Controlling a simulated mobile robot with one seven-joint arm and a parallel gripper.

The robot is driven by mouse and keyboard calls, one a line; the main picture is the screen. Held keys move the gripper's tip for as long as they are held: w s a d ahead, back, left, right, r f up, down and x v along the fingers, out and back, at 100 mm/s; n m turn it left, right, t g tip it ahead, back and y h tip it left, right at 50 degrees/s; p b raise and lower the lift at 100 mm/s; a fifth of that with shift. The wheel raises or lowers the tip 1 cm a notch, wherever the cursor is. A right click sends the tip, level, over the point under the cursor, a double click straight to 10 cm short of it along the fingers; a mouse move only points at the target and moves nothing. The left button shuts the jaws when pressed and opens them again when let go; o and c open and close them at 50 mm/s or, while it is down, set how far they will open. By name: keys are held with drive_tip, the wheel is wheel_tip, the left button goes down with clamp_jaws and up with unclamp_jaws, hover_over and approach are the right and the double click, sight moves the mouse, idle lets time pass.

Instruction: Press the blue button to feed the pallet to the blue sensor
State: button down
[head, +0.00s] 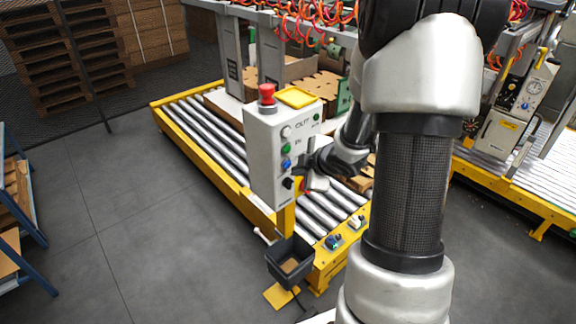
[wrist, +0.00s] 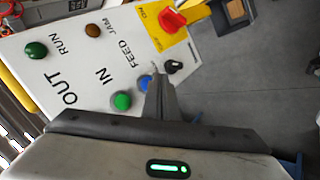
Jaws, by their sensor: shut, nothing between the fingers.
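The white control box (head: 262,160) stands on a yellow post beside the roller conveyor. Its blue button (head: 285,163) sits below a green one. In the wrist view the blue button (wrist: 145,82) is partly hidden behind my gripper (wrist: 156,72). My gripper is shut and empty, its fingertips over or beside the button. I cannot tell whether they touch it. In the head view my gripper (head: 306,167) is at the box's right side. A small blue device (head: 333,242), possibly the blue sensor, is on the conveyor's near yellow rail. I cannot make out the pallet clearly.
A green button (wrist: 122,101) and a black knob (wrist: 173,67) flank the blue button. A red stop button (head: 267,92) tops the box. A dark bin (head: 289,262) hangs below.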

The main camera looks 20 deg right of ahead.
drive_tip(key=shift+w, duration=0.1)
drive_tip(key=shift+w+a, duration=0.15)
drive_tip(key=shift+w, duration=0.2)
